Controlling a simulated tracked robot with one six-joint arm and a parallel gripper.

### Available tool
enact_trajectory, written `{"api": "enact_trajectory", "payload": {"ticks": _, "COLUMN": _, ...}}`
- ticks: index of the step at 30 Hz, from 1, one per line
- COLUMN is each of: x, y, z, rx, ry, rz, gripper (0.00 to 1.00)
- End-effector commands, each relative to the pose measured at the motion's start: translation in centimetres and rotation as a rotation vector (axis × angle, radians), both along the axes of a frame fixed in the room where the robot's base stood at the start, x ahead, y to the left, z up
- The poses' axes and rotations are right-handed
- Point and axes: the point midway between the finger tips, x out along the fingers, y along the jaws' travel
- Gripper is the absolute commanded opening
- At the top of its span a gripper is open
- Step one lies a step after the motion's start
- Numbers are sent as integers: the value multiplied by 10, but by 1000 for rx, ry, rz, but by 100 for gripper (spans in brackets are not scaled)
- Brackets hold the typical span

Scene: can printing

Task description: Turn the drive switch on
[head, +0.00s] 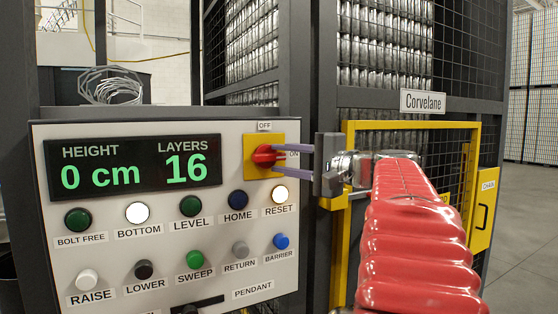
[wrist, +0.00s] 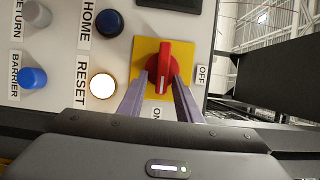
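The drive switch (head: 264,156) is a red rotary knob on a yellow plate, at the upper right of the control panel. OFF is printed above it and ON to its right. Its raised handle lies sideways, and a white mark on it is at the ON end. In the wrist view the red knob (wrist: 161,65) sits between my fingertips, with the handle running toward the ON label. My gripper (head: 275,157) reaches in from the right, one finger above and one below the handle. The fingers stand apart and look open; I cannot see firm contact.
The panel (head: 110,240) holds several buttons; BOTTOM and RESET (head: 279,194) are lit white. RESET is just below my gripper. The display (head: 135,163) reads 0 cm and 16 layers. A yellow-framed mesh cage with a Corvelane sign (head: 422,102) stands behind my arm.

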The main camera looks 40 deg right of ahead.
Motion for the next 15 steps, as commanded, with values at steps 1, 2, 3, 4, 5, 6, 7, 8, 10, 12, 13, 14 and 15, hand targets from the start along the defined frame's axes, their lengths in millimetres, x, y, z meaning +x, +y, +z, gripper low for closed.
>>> {"api": "enact_trajectory", "payload": {"ticks": 1, "x": 0, "y": 0, "z": 1, "rx": -1, "ry": 0, "rz": 0, "gripper": 33}}
{"api": "enact_trajectory", "payload": {"ticks": 2, "x": 0, "y": 0, "z": 1, "rx": -1, "ry": -1, "rz": 0, "gripper": 33}}
{"api": "enact_trajectory", "payload": {"ticks": 3, "x": 0, "y": 0, "z": 1, "rx": -1, "ry": -1, "rz": 0, "gripper": 33}}
{"api": "enact_trajectory", "payload": {"ticks": 4, "x": 0, "y": 0, "z": 1, "rx": -2, "ry": -1, "rz": 0, "gripper": 33}}
{"api": "enact_trajectory", "payload": {"ticks": 5, "x": 0, "y": 0, "z": 1, "rx": -2, "ry": -1, "rz": 0, "gripper": 33}}
{"api": "enact_trajectory", "payload": {"ticks": 6, "x": 0, "y": 0, "z": 1, "rx": -2, "ry": -1, "rz": 0, "gripper": 33}}
{"api": "enact_trajectory", "payload": {"ticks": 7, "x": 0, "y": 0, "z": 1, "rx": -2, "ry": -1, "rz": 0, "gripper": 33}}
{"api": "enact_trajectory", "payload": {"ticks": 8, "x": 0, "y": 0, "z": 1, "rx": -2, "ry": -1, "rz": 0, "gripper": 33}}
{"api": "enact_trajectory", "payload": {"ticks": 10, "x": -1, "y": 0, "z": 1, "rx": -2, "ry": -1, "rz": 0, "gripper": 33}}
{"api": "enact_trajectory", "payload": {"ticks": 12, "x": -3, "y": 0, "z": 1, "rx": -3, "ry": -1, "rz": -1, "gripper": 33}}
{"api": "enact_trajectory", "payload": {"ticks": 13, "x": -4, "y": 0, "z": 1, "rx": -3, "ry": -1, "rz": -1, "gripper": 33}}
{"api": "enact_trajectory", "payload": {"ticks": 14, "x": -6, "y": -1, "z": 1, "rx": -3, "ry": -1, "rz": -1, "gripper": 33}}
{"api": "enact_trajectory", "payload": {"ticks": 15, "x": -9, "y": -1, "z": 1, "rx": -3, "ry": -1, "rz": -1, "gripper": 33}}
